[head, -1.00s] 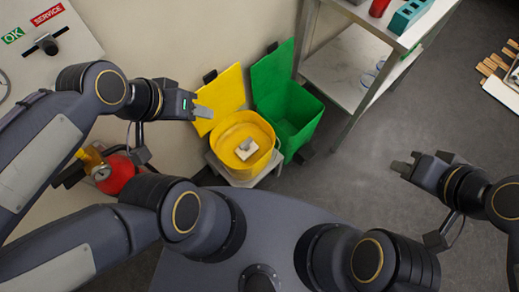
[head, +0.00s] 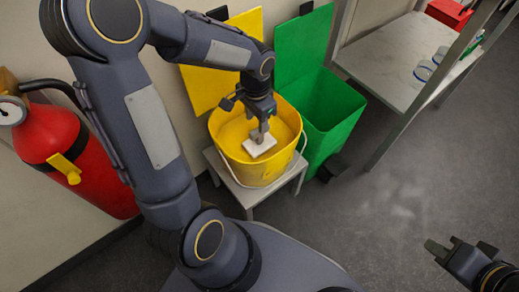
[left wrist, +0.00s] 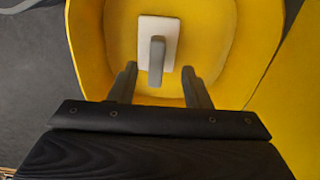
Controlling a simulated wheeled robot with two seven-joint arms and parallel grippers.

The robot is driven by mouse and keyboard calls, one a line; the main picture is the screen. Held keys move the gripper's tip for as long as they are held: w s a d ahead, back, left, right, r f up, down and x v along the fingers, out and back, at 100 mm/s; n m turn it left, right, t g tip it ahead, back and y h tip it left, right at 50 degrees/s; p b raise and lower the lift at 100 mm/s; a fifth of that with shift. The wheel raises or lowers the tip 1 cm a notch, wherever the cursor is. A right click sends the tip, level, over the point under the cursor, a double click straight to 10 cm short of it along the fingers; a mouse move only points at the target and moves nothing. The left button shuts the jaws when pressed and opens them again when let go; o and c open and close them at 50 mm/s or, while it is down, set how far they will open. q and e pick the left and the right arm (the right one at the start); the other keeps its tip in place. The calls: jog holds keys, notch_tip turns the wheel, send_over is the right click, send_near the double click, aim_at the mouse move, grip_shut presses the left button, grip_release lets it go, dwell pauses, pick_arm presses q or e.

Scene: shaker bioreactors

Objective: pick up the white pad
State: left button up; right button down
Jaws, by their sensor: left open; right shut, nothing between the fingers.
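The white pad (head: 262,149) lies inside the yellow bucket (head: 230,165). In the left wrist view the pad (left wrist: 147,28) is a pale rectangle with a grey upright handle (left wrist: 157,60) on it. My left gripper (head: 259,132) points down into the bucket, just over the pad. In the left wrist view its open fingers (left wrist: 159,74) stand on either side of the line of the handle, with nothing held. In the head view the gripper hides part of the handle. My right gripper (head: 438,249) is shut and empty at the lower right, over the floor.
The bucket stands on a small grey stool (head: 240,192). A green bin (head: 328,110) with a raised lid is to its right, and a yellow lid (head: 215,75) is behind. A shelf rack (head: 385,65) is at the upper right. A red fire extinguisher (head: 60,145) is at left.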

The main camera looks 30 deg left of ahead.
aim_at(257, 136)
pick_arm(q)
notch_tip(257, 136, down, 3)
jog(key=shift+f+b, duration=0.1)
jog(key=shift+b, duration=0.45)
jog(key=f+b, duration=0.1)
jog(key=f, duration=0.1)
jog(key=f+b, duration=0.2)
jog(key=shift+s+d+f, duration=0.1)
jog(key=shift+d+f, duration=0.1)
jog(key=shift+f, duration=0.2)
jog(key=shift+c, duration=0.4)
grip_shut()
